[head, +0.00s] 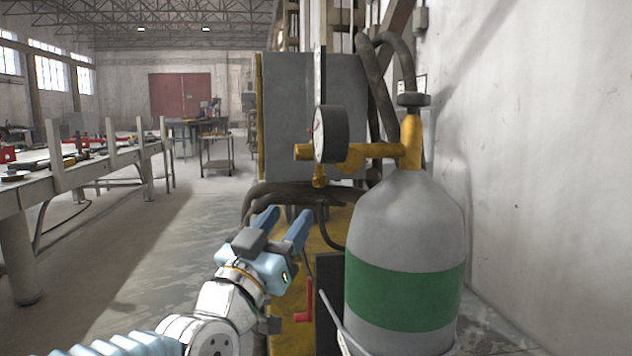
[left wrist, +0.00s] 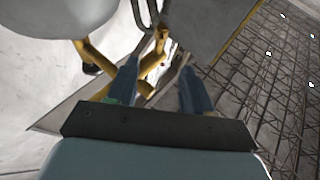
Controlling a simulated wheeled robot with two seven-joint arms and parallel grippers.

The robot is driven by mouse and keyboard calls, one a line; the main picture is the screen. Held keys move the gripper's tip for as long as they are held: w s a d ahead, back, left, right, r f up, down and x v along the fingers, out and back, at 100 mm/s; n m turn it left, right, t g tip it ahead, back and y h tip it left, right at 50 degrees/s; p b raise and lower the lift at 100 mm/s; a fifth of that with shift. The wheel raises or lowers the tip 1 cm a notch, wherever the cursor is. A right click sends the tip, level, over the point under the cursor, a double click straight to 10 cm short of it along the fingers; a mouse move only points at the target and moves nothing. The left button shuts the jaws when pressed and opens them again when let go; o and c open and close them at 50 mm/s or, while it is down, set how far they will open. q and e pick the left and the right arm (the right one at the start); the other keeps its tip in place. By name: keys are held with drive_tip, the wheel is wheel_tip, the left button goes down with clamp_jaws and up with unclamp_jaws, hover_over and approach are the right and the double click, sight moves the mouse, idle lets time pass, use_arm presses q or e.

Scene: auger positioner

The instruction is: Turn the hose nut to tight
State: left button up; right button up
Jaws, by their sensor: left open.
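A grey gas cylinder (head: 405,235) with a green band stands upright at right. Its yellow regulator (head: 375,151) carries a round gauge (head: 332,134). A small yellow fitting (head: 319,178) hangs under the gauge, and a stubby yellow end (head: 303,151) points left. I cannot tell for sure which is the hose nut. My left gripper (head: 287,213) is open and empty, below and left of the regulator, apart from it. In the left wrist view, yellow parts (left wrist: 154,58) show beyond and between the open fingers (left wrist: 158,75). My right gripper is not in view.
A grey cabinet (head: 287,115) with dark hoses (head: 385,90) stands behind the regulator. A white wall (head: 550,150) closes off the right side. A long workbench (head: 75,168) with tools is at left. The floor (head: 150,250) between is clear.

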sight(314, 182)
use_arm(q)
drive_tip(key=p+x, duration=0.3)
drive_tip(key=x, duration=0.7)
drive_tip(key=shift+w+d+r, duration=0.1)
drive_tip(key=shift+w, duration=0.2)
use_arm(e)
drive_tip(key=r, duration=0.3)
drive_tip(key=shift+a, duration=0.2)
use_arm(q)
drive_tip(key=shift+w+d+r, duration=0.15)
drive_tip(key=shift+w+d, duration=0.05)
drive_tip(key=shift+w, duration=0.3)
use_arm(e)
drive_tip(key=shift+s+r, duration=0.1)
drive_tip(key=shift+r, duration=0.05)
